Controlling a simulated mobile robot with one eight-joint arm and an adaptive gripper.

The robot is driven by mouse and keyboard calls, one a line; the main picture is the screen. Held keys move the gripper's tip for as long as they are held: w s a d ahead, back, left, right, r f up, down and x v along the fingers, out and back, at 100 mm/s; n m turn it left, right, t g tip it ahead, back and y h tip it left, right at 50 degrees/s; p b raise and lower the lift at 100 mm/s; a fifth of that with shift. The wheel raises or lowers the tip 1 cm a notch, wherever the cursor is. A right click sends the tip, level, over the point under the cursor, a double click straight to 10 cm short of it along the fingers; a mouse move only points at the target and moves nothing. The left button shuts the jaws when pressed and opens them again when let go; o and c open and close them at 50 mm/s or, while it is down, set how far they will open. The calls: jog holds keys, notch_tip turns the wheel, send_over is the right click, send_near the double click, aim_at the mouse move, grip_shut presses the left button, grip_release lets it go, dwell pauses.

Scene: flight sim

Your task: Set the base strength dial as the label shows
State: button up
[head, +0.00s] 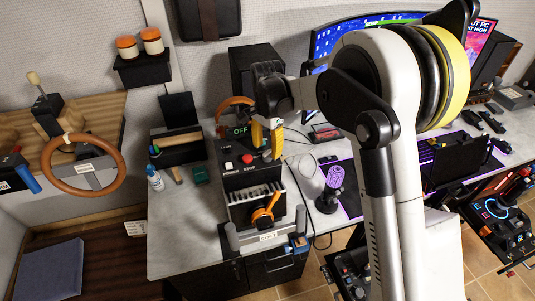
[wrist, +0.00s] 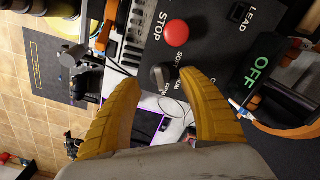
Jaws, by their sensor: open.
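A dark round dial (wrist: 160,75) sits on the black control panel (wrist: 205,45) in the wrist view, beside a red button (wrist: 176,33) marked STOP. Small white lettering beside the dial appears to include SOFT; the rest is too small to read. The dial's pointer direction is unclear. My gripper (wrist: 157,79) is open, its yellow fingers on either side of the dial in this view; I cannot tell if they touch it. In the head view my gripper (head: 267,148) points down at the panel and largely hides the dial. A white label (head: 268,237) on the machine's front appears to read SOFT.
A display (wrist: 262,67) showing OFF stands beside the panel, near orange headphones (head: 235,108). A LEAD switch (wrist: 240,12) is beyond the red button. An orange handle (head: 263,213) is on the machine's front. A purple-topped joystick (head: 332,184) stands to the right.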

aim_at(267, 155)
jog(key=shift+f, duration=1.3)
grip_shut()
